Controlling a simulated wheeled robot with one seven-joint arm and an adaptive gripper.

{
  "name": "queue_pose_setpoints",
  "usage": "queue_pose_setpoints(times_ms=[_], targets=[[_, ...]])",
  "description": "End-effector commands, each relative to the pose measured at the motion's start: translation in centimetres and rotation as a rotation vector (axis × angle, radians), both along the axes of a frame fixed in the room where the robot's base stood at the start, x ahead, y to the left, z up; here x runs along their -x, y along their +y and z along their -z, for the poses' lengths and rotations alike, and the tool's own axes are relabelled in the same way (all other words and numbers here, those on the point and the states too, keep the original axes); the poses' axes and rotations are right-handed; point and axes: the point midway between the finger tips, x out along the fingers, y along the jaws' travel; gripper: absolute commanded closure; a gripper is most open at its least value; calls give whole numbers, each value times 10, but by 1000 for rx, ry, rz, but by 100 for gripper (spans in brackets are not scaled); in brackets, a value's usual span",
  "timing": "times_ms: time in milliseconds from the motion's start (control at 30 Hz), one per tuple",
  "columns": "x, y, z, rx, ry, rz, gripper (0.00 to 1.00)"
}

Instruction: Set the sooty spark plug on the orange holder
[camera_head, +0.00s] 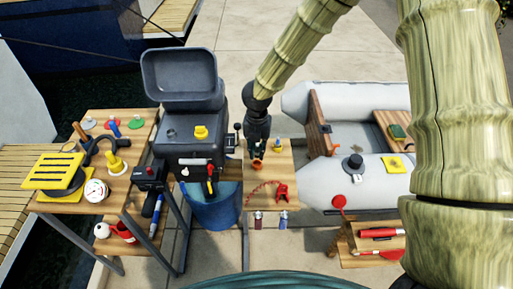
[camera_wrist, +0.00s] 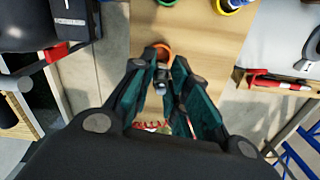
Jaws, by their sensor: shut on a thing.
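The orange holder (camera_head: 257,165) is a small ring on the wooden side table (camera_head: 287,160). It also shows in the wrist view (camera_wrist: 161,48), just beyond my fingertips. My gripper (camera_head: 257,152) points down over the table, right at the holder. In the wrist view my gripper (camera_wrist: 162,78) is shut on a small dark and pale piece, seemingly the sooty spark plug (camera_wrist: 161,73). The fingers hide most of the plug. I cannot tell whether its lower end is inside the holder or just above it.
A yellow holder (camera_wrist: 229,4) and a green holder (camera_wrist: 165,2) stand farther back on this table. A red chain and clip (camera_head: 282,193) lie in front. The black grill-like box (camera_head: 188,125) stands left, the grey inflatable boat (camera_head: 345,185) right.

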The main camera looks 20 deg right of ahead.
Motion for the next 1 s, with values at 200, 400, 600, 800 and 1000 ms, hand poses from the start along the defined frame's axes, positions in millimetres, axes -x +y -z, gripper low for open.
queue_pose_setpoints(times_ms=[200, 400, 600, 800, 1000], targets=[[0, 1, 24, 2, 0, -3, 100], [-1, 2, 37, 1, 0, -4, 100], [-1, 2, 40, 1, -1, -4, 100], [-1, 2, 39, 1, 0, -4, 100], [-1, 2, 39, 1, 0, -4, 100]])
